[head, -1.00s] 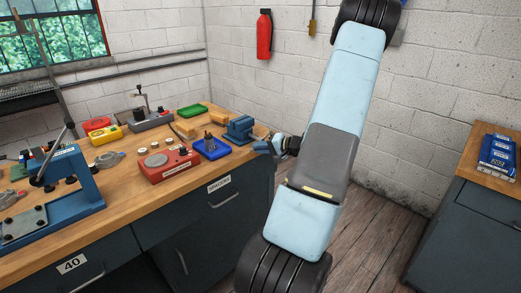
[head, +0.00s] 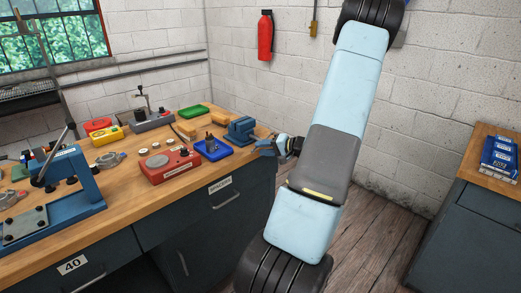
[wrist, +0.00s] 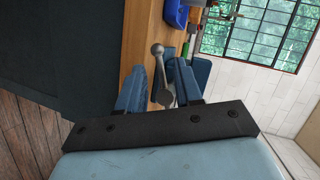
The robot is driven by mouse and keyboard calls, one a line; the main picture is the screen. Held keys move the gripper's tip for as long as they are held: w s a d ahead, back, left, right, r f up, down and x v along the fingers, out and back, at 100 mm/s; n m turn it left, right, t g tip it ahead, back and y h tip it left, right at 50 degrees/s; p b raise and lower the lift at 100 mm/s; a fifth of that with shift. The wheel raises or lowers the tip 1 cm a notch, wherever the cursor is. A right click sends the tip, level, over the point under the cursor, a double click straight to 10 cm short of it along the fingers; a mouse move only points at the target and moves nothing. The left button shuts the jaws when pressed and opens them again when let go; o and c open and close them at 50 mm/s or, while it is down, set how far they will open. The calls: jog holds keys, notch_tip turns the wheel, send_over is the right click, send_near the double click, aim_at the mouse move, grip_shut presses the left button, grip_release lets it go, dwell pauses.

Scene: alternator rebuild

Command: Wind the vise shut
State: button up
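The blue vise (head: 240,129) sits at the right end of the wooden bench in the head view. My gripper (head: 262,147) is just off the bench edge, close beside the vise on its right. In the wrist view, my gripper (wrist: 160,68) has its two blue fingers spread apart. The vise's grey handle (wrist: 159,72), with a round ball end, shows in the gap between them, and neither finger visibly presses on it. Part of the blue vise body (wrist: 203,70) shows behind the right finger. How far the jaws are apart is too small to tell.
A blue tray (head: 213,150) with small parts and a red box (head: 170,166) stand left of the vise. A green tray (head: 193,112) lies behind. The bench front and cabinet (head: 220,215) drop below the gripper. Open wooden floor (head: 375,235) lies to the right.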

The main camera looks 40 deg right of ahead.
jog(key=v, duration=1.2)
jog(key=w+a+r+n+g+h, duration=0.1)
jog(key=w+a+r+n+h, duration=0.1)
jog(key=w+a+r+h, duration=0.45)
jog(key=w+a+r+n+g+h, duration=0.1)
jog(key=w+r+n+h, duration=0.15)
jog(key=w+r, duration=0.45)
jog(key=s+a+r+n+g+h, duration=0.1)
jog(key=s+a+r, duration=0.4)
jog(key=a, duration=0.2)
jog(key=s+a+r+g+h, duration=0.1)
jog(key=s+a+r+g, duration=0.1)
jog(key=s+a+r, duration=0.45)
jog(key=s+a+f+n+g+y, duration=0.2)
jog(key=s+a+n+y, duration=0.3)
jog(key=s+a, duration=0.8)
jog(key=a+f, duration=0.1)
jog(key=a, duration=0.3)
jog(key=shift+s+a+g, duration=0.2)
jog(key=shift+s+g, duration=0.1)
jog(key=shift+s, duration=0.1)
